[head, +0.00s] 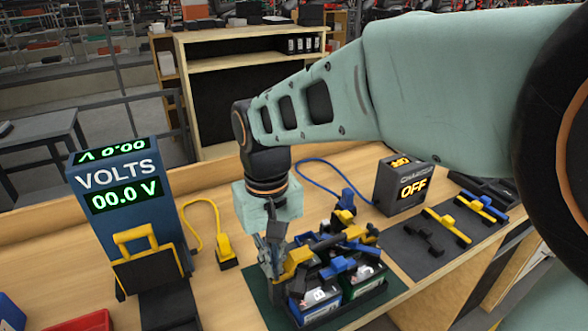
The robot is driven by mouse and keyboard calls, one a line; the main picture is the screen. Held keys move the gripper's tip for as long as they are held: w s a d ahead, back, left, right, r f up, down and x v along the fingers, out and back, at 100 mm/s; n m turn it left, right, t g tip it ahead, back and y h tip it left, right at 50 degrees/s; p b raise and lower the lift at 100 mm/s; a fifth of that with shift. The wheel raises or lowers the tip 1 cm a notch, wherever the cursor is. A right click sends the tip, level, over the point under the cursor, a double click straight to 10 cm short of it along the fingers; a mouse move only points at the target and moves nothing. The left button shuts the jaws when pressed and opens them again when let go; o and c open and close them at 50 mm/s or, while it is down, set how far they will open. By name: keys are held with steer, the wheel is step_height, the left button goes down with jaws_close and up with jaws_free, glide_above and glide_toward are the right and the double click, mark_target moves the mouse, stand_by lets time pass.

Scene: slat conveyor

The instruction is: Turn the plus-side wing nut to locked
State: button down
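More yellow and blue pieces stand at the back of the batteries. Which piece is the plus-side wing nut is too small to tell. My gripper (268,264) points down at the left edge of the batteries, right beside the yellow part. Whether it touches that part, and its finger gap, cannot be made out.
A blue VOLTS meter (125,195) reading 00.0 V stands left, with a black stand with a yellow handle (135,239) before it. A dark box (403,187) reading OFF stands behind right. A dark mat (420,251) holds yellow, blue and black pieces.

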steer(key=shift+d, duration=0.1)
steer(key=c, duration=2.2)
jaws_free()
steer(key=shift+o, duration=0.2)
